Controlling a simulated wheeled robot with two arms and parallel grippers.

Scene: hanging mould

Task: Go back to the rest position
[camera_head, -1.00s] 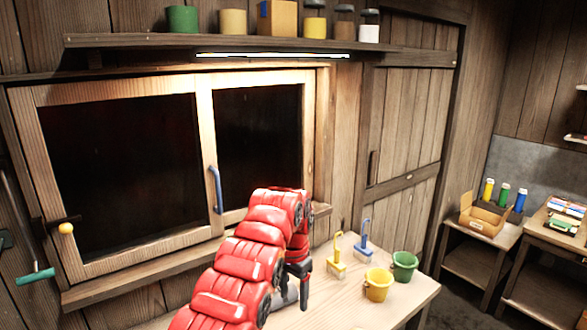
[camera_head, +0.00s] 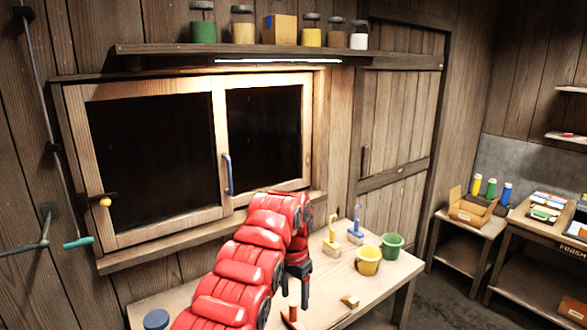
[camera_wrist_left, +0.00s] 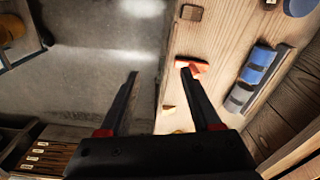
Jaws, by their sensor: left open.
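My red left arm comes up from the bottom of the head view, and its black left gripper (camera_head: 298,288) points down over the workbench (camera_head: 385,283). In the left wrist view the two fingers (camera_wrist_left: 160,74) are spread apart with nothing between them. The gap spans the bench's edge, with grey floor on one side. A red-orange piece (camera_wrist_left: 192,66) lies on the bench by one fingertip; I cannot tell whether they touch. My right gripper is in neither view.
A yellow bucket (camera_head: 368,262), a green bucket (camera_head: 392,245), a yellow brush (camera_head: 332,240) and a blue brush (camera_head: 355,228) stand on the bench. A small wooden block (camera_head: 350,301) lies nearer. Behind is a wooden window (camera_head: 222,150); a side table (camera_head: 465,225) stands right.

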